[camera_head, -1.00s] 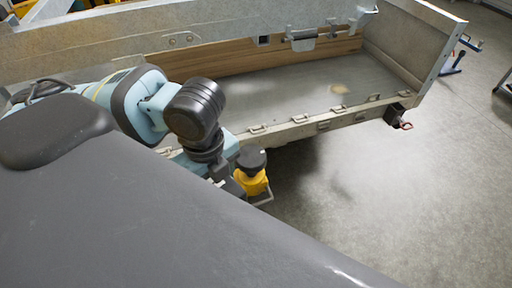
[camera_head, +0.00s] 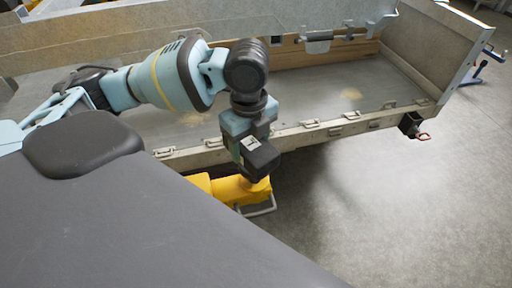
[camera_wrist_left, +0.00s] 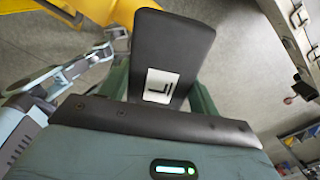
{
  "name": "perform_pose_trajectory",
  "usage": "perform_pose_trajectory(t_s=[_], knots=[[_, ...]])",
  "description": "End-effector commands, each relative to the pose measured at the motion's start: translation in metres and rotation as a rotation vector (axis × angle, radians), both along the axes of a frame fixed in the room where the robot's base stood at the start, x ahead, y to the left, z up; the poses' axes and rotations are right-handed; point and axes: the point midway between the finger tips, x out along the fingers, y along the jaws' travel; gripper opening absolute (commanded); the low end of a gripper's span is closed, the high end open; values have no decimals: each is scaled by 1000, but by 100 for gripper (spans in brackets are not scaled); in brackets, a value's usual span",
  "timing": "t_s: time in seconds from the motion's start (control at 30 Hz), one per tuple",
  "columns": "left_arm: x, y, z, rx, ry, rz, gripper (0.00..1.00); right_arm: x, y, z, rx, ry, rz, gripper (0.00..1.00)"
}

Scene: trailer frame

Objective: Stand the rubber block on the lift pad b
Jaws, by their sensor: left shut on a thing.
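The black rubber block (camera_head: 262,157), with a white label on its face, is held by my left gripper (camera_head: 250,143). The gripper is shut on it. In the left wrist view the block (camera_wrist_left: 170,55) stands out between the green fingers. In the head view the block is directly above the end of a yellow lift part (camera_head: 236,189). The lift pad on that part is mostly hidden by the block, and I cannot tell whether they touch. My right gripper is out of view.
The trailer frame's side rail (camera_head: 305,133) with metal loops runs close behind the left gripper. A black fitting with a red hook (camera_head: 412,126) hangs at its right end. A grey metal bracket (camera_head: 262,207) sits beside the yellow part. The floor (camera_head: 400,210) at right is open.

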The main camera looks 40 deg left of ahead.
Motion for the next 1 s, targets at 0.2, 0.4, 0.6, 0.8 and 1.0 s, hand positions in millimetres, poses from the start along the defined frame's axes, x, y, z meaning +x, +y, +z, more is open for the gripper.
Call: perform_pose_trajectory(t_s=[0.2,0.4,0.6,0.8,1.0], knots=[[10,0,0,-1,-3,-1,23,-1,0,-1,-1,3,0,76],[16,1,0,-1,-3,1,23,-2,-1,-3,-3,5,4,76],[18,1,-26,1,1,-1,23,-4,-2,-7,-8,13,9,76],[19,1,-36,-1,-5,-1,23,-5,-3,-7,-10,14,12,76],[18,1,-36,-1,-5,-1,23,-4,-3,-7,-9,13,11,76]])
